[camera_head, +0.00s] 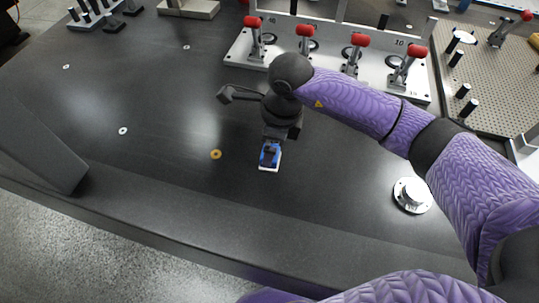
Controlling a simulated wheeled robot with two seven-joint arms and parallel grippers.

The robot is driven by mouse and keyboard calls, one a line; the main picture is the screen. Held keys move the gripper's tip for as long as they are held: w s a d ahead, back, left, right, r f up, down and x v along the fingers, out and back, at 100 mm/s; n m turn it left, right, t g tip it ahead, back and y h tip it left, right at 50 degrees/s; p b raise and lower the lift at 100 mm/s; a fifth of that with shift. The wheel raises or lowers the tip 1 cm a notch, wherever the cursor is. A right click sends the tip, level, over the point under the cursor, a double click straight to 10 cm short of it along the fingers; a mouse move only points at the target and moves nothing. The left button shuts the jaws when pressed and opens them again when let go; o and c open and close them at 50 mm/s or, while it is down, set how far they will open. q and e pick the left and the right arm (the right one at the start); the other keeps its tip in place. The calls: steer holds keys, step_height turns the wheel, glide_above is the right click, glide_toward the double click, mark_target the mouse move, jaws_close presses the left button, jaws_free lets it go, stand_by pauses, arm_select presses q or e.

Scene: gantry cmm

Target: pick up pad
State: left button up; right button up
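My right arm, in a purple sleeve, reaches in from the right, and its dark gripper (271,148) points down at the middle of the dark table. A small blue piece with a white edge (269,167) shows right at the gripper's tip, at or just above the table surface. It may be the pad, but the gripper covers part of it. I cannot tell whether the fingers are shut on it or around it. My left gripper is not in view.
Behind the gripper stands a light fixture plate (236,60) with several red-handled clamps. A perforated plate (510,90) with black pins is at the right. A round metal piece (412,195) sits right of the gripper, and a brass ring (215,154) left. The left table area is mostly clear.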

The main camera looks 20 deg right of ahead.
step_height(320, 180, down, 5)
steer(key=shift+a+r+b, duration=0.1)
steer(key=shift+a+b, duration=0.05)
steer(key=shift+b, duration=0.9)
steer(key=shift+r, duration=0.2)
steer(key=shift+c, duration=1.2)
steer(key=c, duration=0.9)
step_height(320, 180, up, 9)
steer(key=p, duration=0.4)
steer(key=shift+r, duration=0.15)
steer(key=shift+r+p, duration=0.3)
steer(key=shift+r, duration=0.05)
